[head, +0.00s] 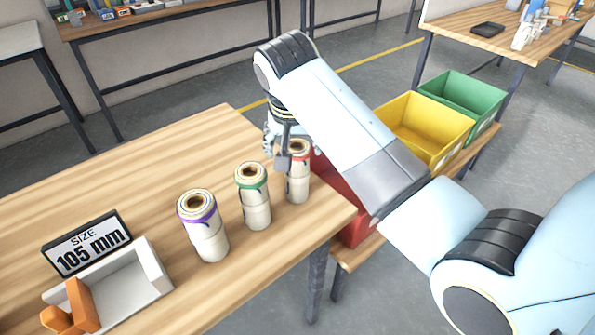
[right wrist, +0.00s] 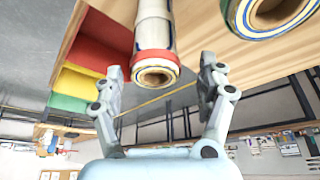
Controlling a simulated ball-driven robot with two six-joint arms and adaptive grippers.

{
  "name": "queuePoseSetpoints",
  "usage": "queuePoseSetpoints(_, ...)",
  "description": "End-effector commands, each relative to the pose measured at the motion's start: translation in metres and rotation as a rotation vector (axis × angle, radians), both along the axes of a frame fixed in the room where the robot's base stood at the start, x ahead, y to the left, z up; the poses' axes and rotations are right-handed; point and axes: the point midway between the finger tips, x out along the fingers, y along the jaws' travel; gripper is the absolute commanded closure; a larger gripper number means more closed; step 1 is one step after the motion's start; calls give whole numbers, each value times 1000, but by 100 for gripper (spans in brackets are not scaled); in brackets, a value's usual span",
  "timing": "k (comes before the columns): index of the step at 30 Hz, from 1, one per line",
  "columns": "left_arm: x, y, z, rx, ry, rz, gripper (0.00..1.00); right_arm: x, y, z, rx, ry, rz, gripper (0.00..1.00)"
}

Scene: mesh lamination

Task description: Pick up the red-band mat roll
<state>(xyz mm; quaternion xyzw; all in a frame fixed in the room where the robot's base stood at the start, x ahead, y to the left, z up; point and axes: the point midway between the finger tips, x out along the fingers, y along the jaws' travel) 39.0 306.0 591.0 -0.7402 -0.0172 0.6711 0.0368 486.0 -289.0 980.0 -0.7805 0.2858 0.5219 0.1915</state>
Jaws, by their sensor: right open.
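The red-band mat roll (head: 298,184) stands upright on the wooden table near its right corner, at the right end of a row of three rolls. My right gripper (head: 283,150) is open at the roll's top, partly hidden by my arm. In the right wrist view the red-band roll's end (right wrist: 155,62) shows between the two spread fingers of my right gripper (right wrist: 160,72), with a gap on each side. The green-band roll (head: 254,205) and purple-band roll (head: 207,235) stand to its left. My left gripper is not in view.
A size sign (head: 88,243) reading 105 mm stands at the table's left, beside a grey holder with an orange piece (head: 80,305). Red (head: 357,232), yellow (head: 428,120) and green (head: 465,98) bins sit on a bench beyond the table's right edge.

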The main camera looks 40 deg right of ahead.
Motion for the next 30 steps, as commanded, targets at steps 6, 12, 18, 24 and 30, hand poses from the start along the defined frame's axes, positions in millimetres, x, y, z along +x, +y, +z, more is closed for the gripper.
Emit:
queuePoseSetpoints(6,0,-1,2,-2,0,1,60,4,-8,-17,-2,2,1,26)
queuePoseSetpoints(12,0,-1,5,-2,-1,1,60,12,-18,-47,-1,1,1,26)
queuePoseSetpoints(18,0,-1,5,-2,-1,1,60,14,-20,-56,0,0,2,26)
queuePoseSetpoints(24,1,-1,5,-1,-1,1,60,14,-20,-56,0,0,2,33)
queuePoseSetpoints(30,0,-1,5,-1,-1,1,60,14,-20,-56,0,0,2,60)
